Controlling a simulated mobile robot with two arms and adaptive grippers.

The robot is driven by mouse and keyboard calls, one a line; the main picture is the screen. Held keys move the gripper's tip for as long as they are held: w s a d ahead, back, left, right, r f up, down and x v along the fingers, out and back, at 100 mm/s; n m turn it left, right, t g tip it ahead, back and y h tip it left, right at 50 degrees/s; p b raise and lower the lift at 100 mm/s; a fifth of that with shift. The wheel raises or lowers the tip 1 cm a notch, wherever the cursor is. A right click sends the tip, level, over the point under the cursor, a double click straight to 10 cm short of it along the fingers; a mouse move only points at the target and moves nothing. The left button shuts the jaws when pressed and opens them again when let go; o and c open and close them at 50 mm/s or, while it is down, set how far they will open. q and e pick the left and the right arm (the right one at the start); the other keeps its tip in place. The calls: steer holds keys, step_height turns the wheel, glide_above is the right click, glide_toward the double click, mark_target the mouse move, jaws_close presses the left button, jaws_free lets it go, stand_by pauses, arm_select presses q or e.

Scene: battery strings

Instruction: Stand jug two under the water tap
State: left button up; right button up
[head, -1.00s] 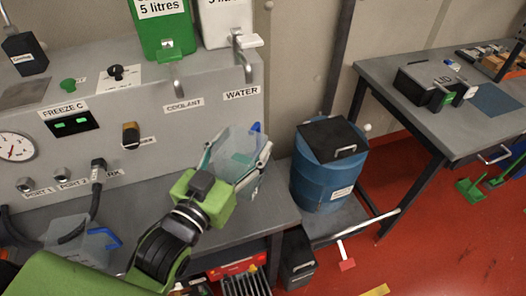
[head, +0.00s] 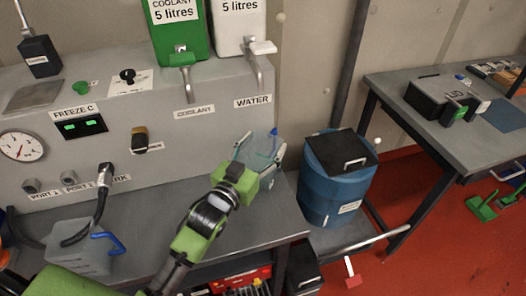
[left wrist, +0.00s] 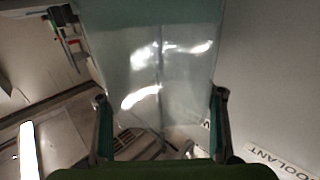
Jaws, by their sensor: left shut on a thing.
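My left gripper (head: 258,160) is shut on a clear jug (head: 264,147) with a blue handle. In the head view the jug is below the water tap (head: 256,68), close to the machine's front at the bench's right end. I cannot tell whether it touches the bench or which number it bears. In the left wrist view the clear jug wall (left wrist: 155,55) fills the space between the fingers (left wrist: 160,105). A second clear jug (head: 80,252) with a blue handle stands on the bench at the left, with a hose at it. My right gripper is not in view.
The coolant tap (head: 184,80) hangs left of the water tap. A blue drum (head: 330,190) with a black lid stands right of the bench (head: 160,205). A grey table (head: 440,120) with a black case is at the right. The bench between the jugs looks mostly clear.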

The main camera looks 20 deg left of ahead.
arm_select(q)
steer(key=shift+f, duration=0.95)
steer(key=shift+s+f, duration=0.1)
steer(key=shift+f, duration=0.15)
steer(key=o, duration=1.9)
steer(key=shift+f, duration=0.1)
